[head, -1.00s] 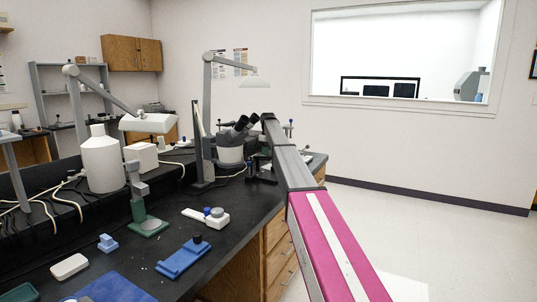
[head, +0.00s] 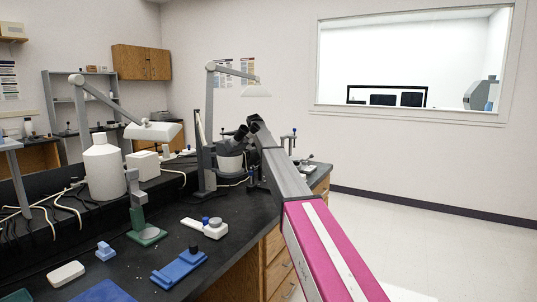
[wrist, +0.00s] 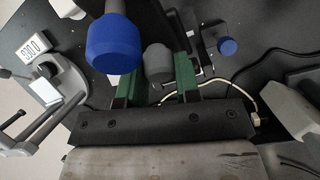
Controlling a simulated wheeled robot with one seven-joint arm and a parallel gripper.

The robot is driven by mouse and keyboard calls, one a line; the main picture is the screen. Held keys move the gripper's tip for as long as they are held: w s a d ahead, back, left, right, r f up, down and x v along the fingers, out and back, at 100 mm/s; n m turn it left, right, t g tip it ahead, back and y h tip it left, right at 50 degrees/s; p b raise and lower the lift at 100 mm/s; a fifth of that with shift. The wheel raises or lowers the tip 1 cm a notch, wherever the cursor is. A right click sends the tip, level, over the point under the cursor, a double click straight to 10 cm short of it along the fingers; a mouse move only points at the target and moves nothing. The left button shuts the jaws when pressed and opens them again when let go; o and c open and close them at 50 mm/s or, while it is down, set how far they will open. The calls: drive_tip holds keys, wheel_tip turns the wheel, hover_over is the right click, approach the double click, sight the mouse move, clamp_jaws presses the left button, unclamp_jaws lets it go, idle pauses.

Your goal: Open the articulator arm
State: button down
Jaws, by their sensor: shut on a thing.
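My gripper (wrist: 158,88) has two green fingers on a black body in the wrist view. It is closed around a grey rounded knob (wrist: 158,62), which seems to be part of the articulator. A large blue-capped post (wrist: 113,42) rises close to the camera, just left of the fingers. A smaller blue knob (wrist: 228,46) is to the right. I cannot tell clearly how these parts join. In the head view, a metal device with upright posts (head: 290,140) stands at the far bench end, probably the articulator. My magenta and grey arm hides the gripper there.
A microscope (head: 232,155) stands left of my arm on the black bench (head: 235,222). A white bottle (head: 104,170), a green-based stand (head: 146,236) and a blue holder (head: 180,266) are nearer left. Open floor (head: 420,240) lies to the right.

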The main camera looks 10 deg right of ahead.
drive_tip(key=shift+a+f, duration=0.15)
drive_tip(key=shift+a, duration=0.2)
drive_tip(key=c, duration=0.9)
unclamp_jaws()
drive_tip(key=shift+w, duration=0.1)
drive_tip(key=shift+o, duration=0.2)
drive_tip(key=shift+d, duration=0.1)
